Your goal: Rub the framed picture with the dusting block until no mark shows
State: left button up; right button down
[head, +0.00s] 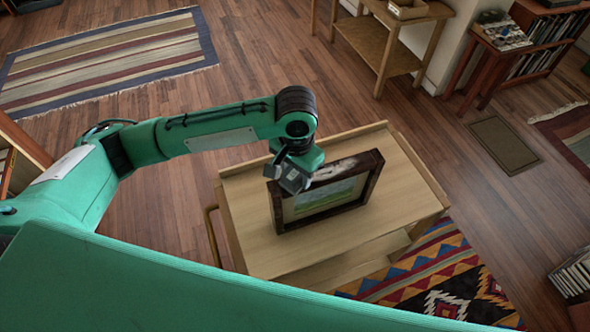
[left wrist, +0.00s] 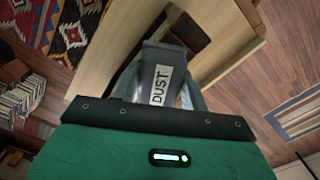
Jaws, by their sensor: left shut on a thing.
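The framed picture (head: 329,198) stands upright on a wooden trolley (head: 370,240). It has a dark brown frame around a green and blue landscape, and a pale patch shows along the frame's top edge. My left gripper (head: 291,179) is shut on the grey dusting block (left wrist: 160,85), whose white label reads DUST in the left wrist view. The gripper is at the picture's upper left corner and hides part of it; I cannot tell whether the block touches. In the left wrist view the block hides most of the picture. My right gripper is not in view.
The trolley top is bare around the picture, with a rail (head: 213,237) at its left. A patterned rug (head: 440,280) lies by the trolley, a striped rug (head: 105,60) at the far left. A wooden side table (head: 400,62) and a bookcase (head: 540,60) stand behind.

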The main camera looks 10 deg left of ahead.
aim_at(347, 166)
pick_arm(q)
jog(key=shift+w+d+r+p, duration=0.25)
jog(key=shift+w+d+p, duration=0.15)
jog(key=shift+d+p, duration=0.25)
jog(key=shift+w+d+f+p, duration=0.1)
jog(key=shift+w+d+p, duration=0.35)
jog(key=shift+d, duration=0.35)
jog(key=shift+w+d+p, duration=0.35)
jog(key=shift+d, duration=0.1)
jog(key=shift+w+d+f+p, duration=0.15)
jog(key=shift+w+d+p, duration=0.35)
jog(key=shift+d, duration=0.4)
jog(key=shift+w+d+p, duration=0.4)
jog(key=shift+w+d, duration=0.05)
jog(key=shift+d, duration=0.15)
jog(key=shift+w+d, duration=0.4)
jog(key=shift+d, duration=0.2)
jog(key=shift+w+d+p, duration=0.6)
jog(key=shift+d+p, duration=0.05)
jog(key=shift+d, duration=0.25)
jog(key=shift+w+d, duration=0.4)
jog(key=shift+d, duration=0.3)
